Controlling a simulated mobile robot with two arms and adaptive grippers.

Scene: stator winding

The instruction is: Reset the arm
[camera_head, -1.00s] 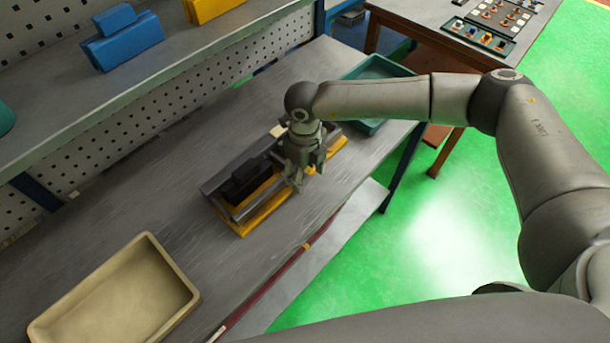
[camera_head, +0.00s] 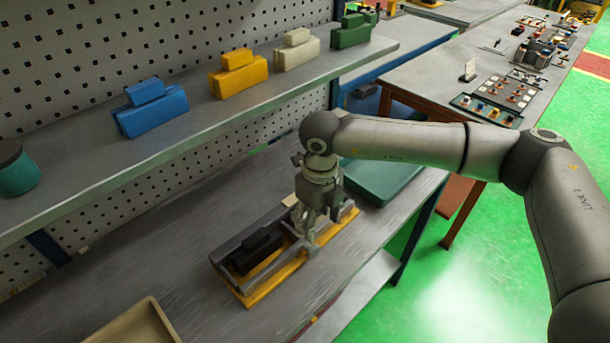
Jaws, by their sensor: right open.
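My right arm comes in from the right side of the head view. Its gripper (camera_head: 312,236) points down over a black and grey fixture on a yellow base (camera_head: 268,286). The fingers are open, and they hide part of the fixture. I cannot tell whether the fingertips touch it. The fixture lies on the grey workbench (camera_head: 170,265). My left gripper is not in view.
A beige tray (camera_head: 135,325) is at the bottom left and a green tray (camera_head: 385,182) lies behind my right arm. A shelf (camera_head: 205,118) holds blue, yellow, white and green blocks. Another table (camera_head: 420,75) at the back right holds several small parts.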

